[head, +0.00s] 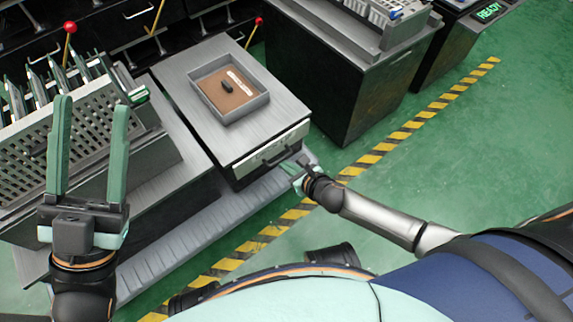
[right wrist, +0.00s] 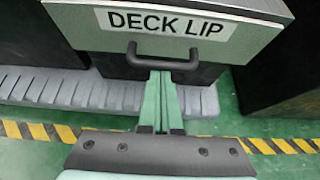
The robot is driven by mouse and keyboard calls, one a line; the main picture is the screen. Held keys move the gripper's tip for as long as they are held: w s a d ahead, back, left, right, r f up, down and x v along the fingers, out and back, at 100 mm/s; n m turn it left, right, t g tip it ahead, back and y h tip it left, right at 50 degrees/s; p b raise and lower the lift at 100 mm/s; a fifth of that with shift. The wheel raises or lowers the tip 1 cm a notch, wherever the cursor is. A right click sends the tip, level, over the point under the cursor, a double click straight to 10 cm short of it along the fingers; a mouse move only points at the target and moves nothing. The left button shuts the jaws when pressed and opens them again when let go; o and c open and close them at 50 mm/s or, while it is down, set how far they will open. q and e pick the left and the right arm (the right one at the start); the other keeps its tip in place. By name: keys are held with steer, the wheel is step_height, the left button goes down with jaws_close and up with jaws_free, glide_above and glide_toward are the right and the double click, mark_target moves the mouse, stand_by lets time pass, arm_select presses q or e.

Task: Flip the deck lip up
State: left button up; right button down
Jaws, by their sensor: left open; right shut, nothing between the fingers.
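The deck lip (head: 268,150) is a pale grey panel on the front of the middle cabinet. In the right wrist view, it bears the label "DECK LIP" (right wrist: 168,22). A black bar handle (right wrist: 163,62) is on its lower edge; it also shows in the head view (head: 272,157). My right gripper (head: 290,166) is shut and empty, its green fingertips (right wrist: 160,74) right at the handle's bar, seemingly below it. I cannot tell if they touch. My left gripper (head: 91,103) is open and empty, upright in front of the perforated rack at the left.
A grey tray (head: 262,95) with a small dark object (head: 227,86) sits on the cabinet top. A perforated metal rack (head: 85,128) stands at left. A grey ribbed step (head: 180,245) runs along the base. Green floor with a striped line (head: 405,130) is open at right.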

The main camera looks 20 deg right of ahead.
arm_select(q)
step_height(320, 180, up, 7)
steer(key=p, duration=0.5)
steer(key=shift+s+a+t, duration=0.25)
steer(key=shift+a+t, duration=0.05)
steer(key=shift+a, duration=0.05)
arm_select(e)
step_height(320, 180, up, 6)
steer(key=shift+f, duration=0.35)
